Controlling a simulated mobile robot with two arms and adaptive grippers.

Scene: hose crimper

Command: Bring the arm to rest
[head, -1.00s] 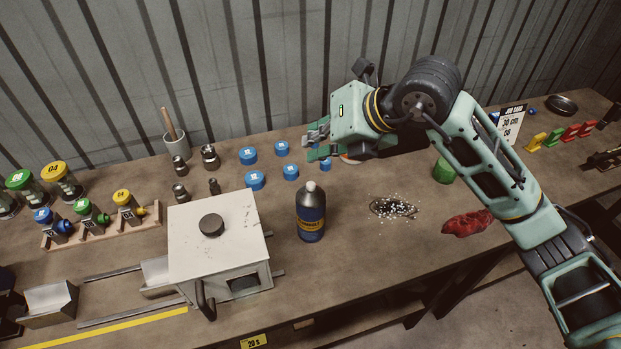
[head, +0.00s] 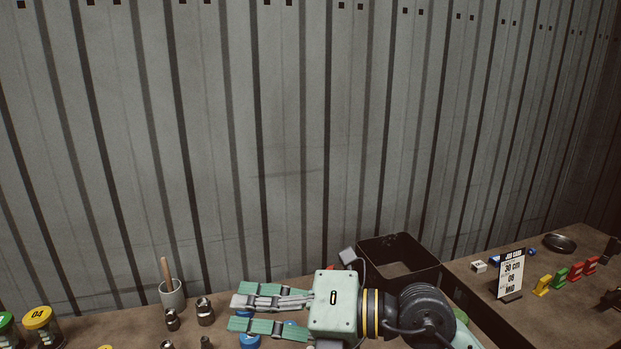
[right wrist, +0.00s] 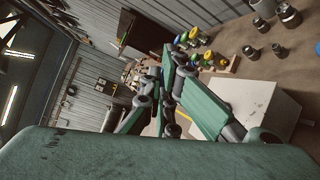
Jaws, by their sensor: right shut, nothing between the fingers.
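My right gripper (head: 236,312) reaches in from the right, low in the head view, above the workbench (head: 115,334). Its green fingers point left and hold nothing; it is shut. In the right wrist view, the gripper (right wrist: 172,58) shows its fingers converging with nothing between them. A blue cap (head: 249,341) lies on the bench, partly hidden by the lower finger. My left gripper does not show in the head view.
A black open bin (head: 398,243) stands behind the right arm. A grey cup (head: 172,296) and metal fittings (head: 205,312) stand left of the gripper. A job card (head: 510,274) stands right. The white box machine (right wrist: 255,100) shows in the wrist view. Open air lies above the bench.

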